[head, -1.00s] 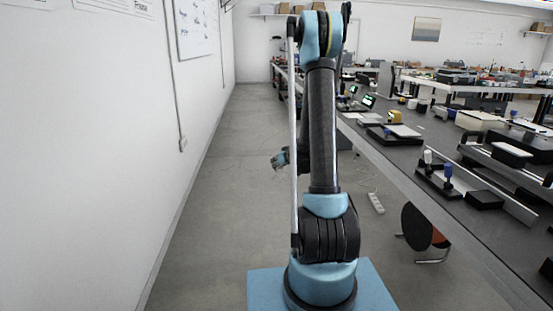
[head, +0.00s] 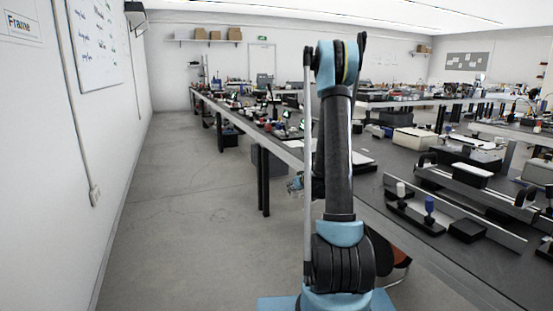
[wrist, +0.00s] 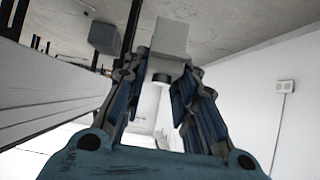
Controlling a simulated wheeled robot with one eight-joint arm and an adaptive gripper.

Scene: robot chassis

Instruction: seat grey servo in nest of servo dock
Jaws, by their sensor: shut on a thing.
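A light grey block, which looks like the grey servo (wrist: 172,38), sits between the fingertips of my gripper (wrist: 167,66) in the wrist view. The fingers are shut on its sides, and a short dark round part shows under it. In the head view my gripper (head: 295,184) shows only as a small blue shape left of my arm, over the floor side of the bench; the servo cannot be made out there. I cannot pick out the servo dock or its nest for certain among the things on the bench.
A long dark bench (head: 375,200) runs along the right. It carries a fixture with white and blue knobs (head: 429,204), a black block (head: 467,231) and several devices. A chair (head: 390,258) stands partly under it. Clear floor (head: 190,210) lies between bench and left wall.

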